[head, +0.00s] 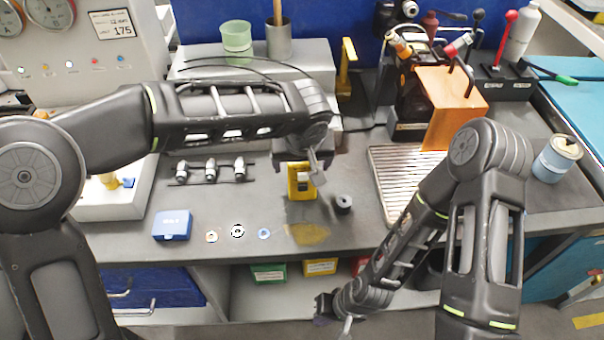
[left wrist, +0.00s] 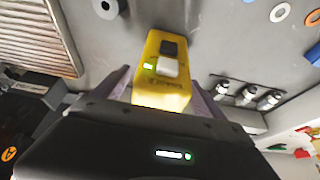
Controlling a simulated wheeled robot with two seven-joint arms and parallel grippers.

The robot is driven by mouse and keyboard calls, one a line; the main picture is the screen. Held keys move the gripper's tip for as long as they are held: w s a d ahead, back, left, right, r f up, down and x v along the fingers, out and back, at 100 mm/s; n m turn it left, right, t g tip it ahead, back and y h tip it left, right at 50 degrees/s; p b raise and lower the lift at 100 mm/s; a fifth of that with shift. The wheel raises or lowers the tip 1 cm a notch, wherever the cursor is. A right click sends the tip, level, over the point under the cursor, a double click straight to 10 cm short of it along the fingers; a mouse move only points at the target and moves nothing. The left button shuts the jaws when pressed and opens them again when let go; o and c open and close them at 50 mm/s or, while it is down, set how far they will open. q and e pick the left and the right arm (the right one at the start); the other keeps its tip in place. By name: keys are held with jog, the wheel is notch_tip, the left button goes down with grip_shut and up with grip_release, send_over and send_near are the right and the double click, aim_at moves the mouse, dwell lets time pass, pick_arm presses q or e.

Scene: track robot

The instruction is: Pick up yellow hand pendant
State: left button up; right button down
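The yellow hand pendant (head: 301,192) is below my left gripper (head: 312,168), over the middle of the grey counter. In the left wrist view the pendant (left wrist: 160,88) shows a black button and a white button. The fingers of my left gripper (left wrist: 160,98) lie along both its sides and appear closed on it. Its near end is hidden by the gripper body. I cannot tell for certain whether it is clear of the counter. My right gripper (head: 335,312) hangs low in front of the counter, away from the pendant; its fingers are too unclear to judge.
A black cylinder (head: 343,204) stands right of the pendant. A blue box (head: 172,225) and several rings (head: 238,231) lie to the left front. A slatted tray (head: 400,180) and an orange block (head: 451,105) are to the right. A yellowish patch (head: 308,233) marks the counter.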

pick_arm(q)
jog(key=c, duration=1.7)
